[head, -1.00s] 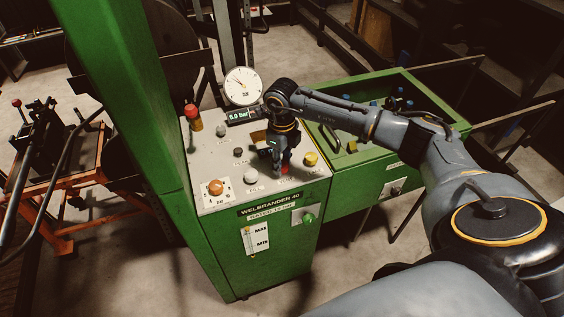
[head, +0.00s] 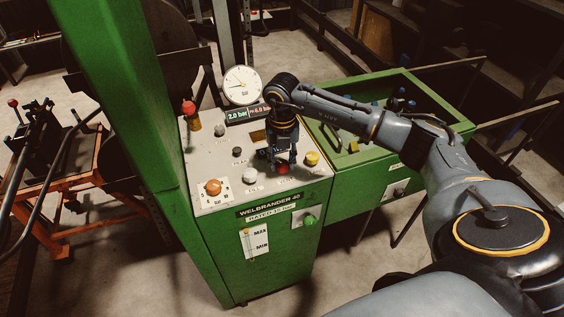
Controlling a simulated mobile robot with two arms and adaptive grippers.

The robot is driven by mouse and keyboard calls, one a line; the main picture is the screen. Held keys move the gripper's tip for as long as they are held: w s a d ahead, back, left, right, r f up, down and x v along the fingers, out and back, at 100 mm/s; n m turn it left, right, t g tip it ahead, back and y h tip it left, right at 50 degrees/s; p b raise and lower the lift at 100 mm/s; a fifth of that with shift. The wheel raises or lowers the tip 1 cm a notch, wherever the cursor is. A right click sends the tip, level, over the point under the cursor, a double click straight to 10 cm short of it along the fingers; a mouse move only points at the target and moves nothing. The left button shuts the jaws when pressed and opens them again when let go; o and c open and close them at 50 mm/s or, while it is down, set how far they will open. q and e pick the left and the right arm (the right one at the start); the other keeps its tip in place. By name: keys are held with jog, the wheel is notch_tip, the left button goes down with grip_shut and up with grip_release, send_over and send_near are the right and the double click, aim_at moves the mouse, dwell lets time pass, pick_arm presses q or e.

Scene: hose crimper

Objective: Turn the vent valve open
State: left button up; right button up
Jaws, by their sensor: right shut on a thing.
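A red knob (head: 283,169) sits at the front right of the grey panel (head: 218,165) on the green machine; I take it as the vent valve, though its label is too small to read. My right gripper (head: 282,163) points down over this knob and is shut on it, hiding most of it. The display (head: 248,114) shows 2.0 bar at its left and a second value, seemingly 6.0 bar, at its right. Behind it stands a round white gauge (head: 241,86). My left gripper is out of view.
A yellow knob (head: 312,158), a white knob (head: 249,175), an orange knob (head: 213,187) and a red-topped lever (head: 190,112) stand around the gripper. A green bin (head: 345,155) adjoins on the right. A tall green column (head: 130,110) blocks the left.

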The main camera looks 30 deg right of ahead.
aim_at(282, 163)
jog(key=m, duration=0.5)
jog(key=shift+m+b, duration=0.3)
jog(key=shift+m, duration=0.1)
dwell(0.4)
jog(key=o, duration=1.2)
jog(key=shift+c, duration=0.2)
jog(key=shift+r, duration=0.25)
notch_tip(282, 163, up, 12)
jog(key=shift+f, duration=0.2)
jog(key=shift+f, duration=0.1)
